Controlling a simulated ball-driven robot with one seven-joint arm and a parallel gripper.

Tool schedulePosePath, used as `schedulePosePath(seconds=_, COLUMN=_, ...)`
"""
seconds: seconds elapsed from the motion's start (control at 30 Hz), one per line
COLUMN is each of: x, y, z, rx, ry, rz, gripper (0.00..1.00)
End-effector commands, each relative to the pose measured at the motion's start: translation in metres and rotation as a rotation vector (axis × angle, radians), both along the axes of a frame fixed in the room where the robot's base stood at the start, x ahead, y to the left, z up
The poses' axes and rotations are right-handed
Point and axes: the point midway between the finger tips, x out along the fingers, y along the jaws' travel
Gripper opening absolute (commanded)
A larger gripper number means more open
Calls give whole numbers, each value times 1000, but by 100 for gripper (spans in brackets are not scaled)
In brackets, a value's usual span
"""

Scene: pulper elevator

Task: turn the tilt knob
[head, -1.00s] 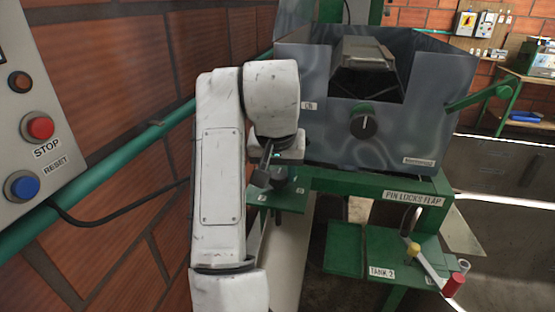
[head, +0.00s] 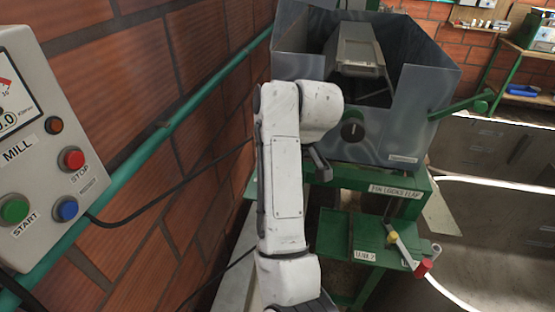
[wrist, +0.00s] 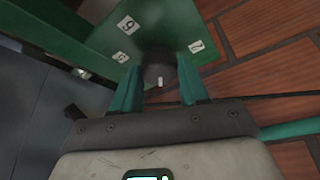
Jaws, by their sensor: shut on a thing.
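A dark round knob (wrist: 158,62) with a small white mark stands on a green plate (wrist: 165,22) with white number tags. In the wrist view my gripper (wrist: 159,80) has its two green fingers on either side of this knob, shut on it. In the head view my arm hides the plate, and only a dark part of my gripper (head: 318,166) shows. Another black knob (head: 352,130) with a white pointer, roughly upright, is on the front of the grey hopper (head: 410,130). My gripper is below and left of that one, apart from it.
A grey control box (head: 45,150) with STOP, RESET and START buttons is at the left by the brick wall. A green pipe (head: 150,143) runs along the wall. A green lever (head: 460,108) sticks out right of the hopper. A red-ended handle (head: 424,267) is at lower right.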

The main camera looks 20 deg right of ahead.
Motion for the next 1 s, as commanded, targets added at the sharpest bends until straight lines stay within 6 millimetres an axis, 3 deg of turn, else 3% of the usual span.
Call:
schedulePosePath(seconds=0.6, x=3, y=-1, z=1, rx=5, ry=-2, rz=534, gripper=13)
schedulePosePath(seconds=1.0, x=4, y=-2, z=0, rx=1, ry=-1, rz=694, gripper=13)
